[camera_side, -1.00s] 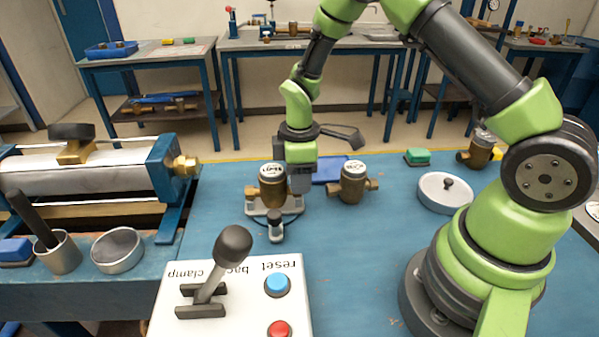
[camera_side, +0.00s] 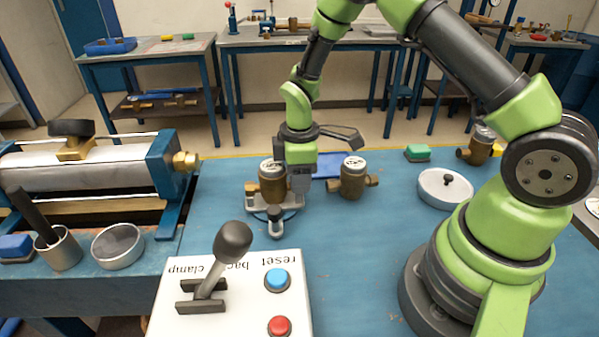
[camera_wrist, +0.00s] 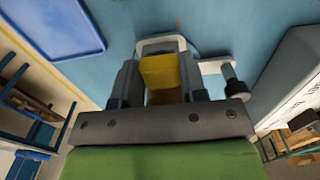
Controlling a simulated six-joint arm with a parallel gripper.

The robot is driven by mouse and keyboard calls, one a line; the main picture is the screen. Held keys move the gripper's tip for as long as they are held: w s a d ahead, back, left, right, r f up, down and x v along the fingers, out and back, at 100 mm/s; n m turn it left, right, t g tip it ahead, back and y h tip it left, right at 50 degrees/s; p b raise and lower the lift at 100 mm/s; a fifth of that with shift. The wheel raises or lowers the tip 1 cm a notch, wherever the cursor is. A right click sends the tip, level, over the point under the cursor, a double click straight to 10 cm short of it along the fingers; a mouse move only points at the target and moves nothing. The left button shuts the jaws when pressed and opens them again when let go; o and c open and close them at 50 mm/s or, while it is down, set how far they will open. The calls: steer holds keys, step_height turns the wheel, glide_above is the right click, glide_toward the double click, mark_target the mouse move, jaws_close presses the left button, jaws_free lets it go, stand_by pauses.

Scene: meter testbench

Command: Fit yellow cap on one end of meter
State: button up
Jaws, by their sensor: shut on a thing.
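A brown meter (camera_side: 272,183) with a pale round top stands upright in a grey holder (camera_side: 254,209) on the blue bench in the side view. My gripper (camera_side: 299,187) is low, close beside the meter's right side. In the wrist view the yellow cap (camera_wrist: 160,71) is between the two dark fingers of my gripper (camera_wrist: 160,84), which is shut on it. The light holder frame (camera_wrist: 158,42) shows just beyond. The cap is hidden in the side view. I cannot tell whether it touches the meter's end.
A second brown meter (camera_side: 352,180) stands just right of my gripper, with a blue tray (camera_side: 327,165) behind it. A white control box (camera_side: 245,300) with a lever and buttons is in front. A round lidded dish (camera_side: 445,188) lies right. A press with a brass nozzle (camera_side: 185,161) is left.

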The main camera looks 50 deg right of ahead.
steer(key=o, duration=1.2)
steer(key=shift+r, duration=0.1)
steer(key=shift+r, duration=3.4)
steer(key=shift+r, duration=0.1)
